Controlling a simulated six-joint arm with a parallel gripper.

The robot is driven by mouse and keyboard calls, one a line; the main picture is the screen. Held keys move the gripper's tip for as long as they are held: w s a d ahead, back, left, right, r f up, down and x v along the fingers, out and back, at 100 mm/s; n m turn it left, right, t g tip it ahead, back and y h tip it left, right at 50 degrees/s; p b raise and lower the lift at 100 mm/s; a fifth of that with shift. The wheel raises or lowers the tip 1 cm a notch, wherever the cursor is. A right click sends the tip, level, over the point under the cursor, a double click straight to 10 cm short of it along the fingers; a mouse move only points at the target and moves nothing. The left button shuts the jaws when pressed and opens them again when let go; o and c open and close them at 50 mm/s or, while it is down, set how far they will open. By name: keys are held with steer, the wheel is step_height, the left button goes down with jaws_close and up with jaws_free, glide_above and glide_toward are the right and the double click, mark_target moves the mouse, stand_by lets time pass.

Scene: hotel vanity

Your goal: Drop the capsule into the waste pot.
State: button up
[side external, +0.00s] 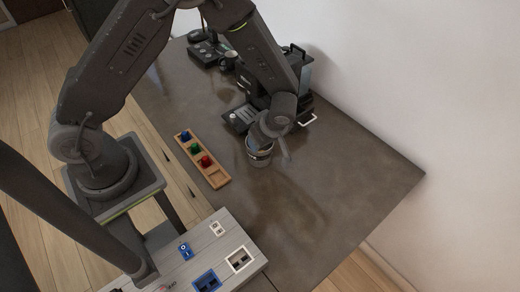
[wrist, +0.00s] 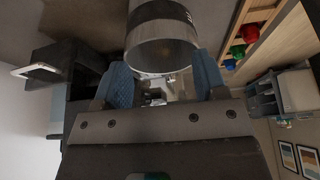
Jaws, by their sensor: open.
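The waste pot, a grey metal cylinder with a dark band (side external: 260,158), stands on the counter just below my gripper (side external: 274,146) in the side view. In the wrist view the pot (wrist: 162,20) fills the top centre, close beyond the fingertips. My gripper (wrist: 163,82) is open there, its two blue pads apart, and I see nothing held between them. Several coloured capsules sit in a wooden tray left of the pot: blue (side external: 186,136), green (side external: 195,149) and red (side external: 206,161). The pot's inside is hidden in the side view, so I cannot tell whether a capsule is in it.
The wooden capsule tray (side external: 219,180) has an empty-looking near end. A dark coffee machine (side external: 299,75) with a pale handle stands behind the pot, near the wall. A mug (side external: 229,61) and a black device (side external: 207,51) are farther back. The counter's right front is clear.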

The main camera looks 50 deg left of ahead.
steer(key=v, duration=1.3)
steer(key=shift+d+r, duration=0.2)
steer(key=shift+r, duration=0.2)
steer(key=s+a+r+m+t+h, duration=0.2)
steer(key=s+a+r+m, duration=0.2)
steer(key=s+r+m, duration=0.4)
steer(key=s+a+r+m+t+h, duration=0.2)
steer(key=s+a+r+m+t, duration=0.1)
steer(key=s+r+m, duration=0.5)
steer(key=shift+s+a+r+m, duration=0.4)
steer(key=shift+a+r+m, duration=0.1)
steer(key=shift+m, duration=0.1)
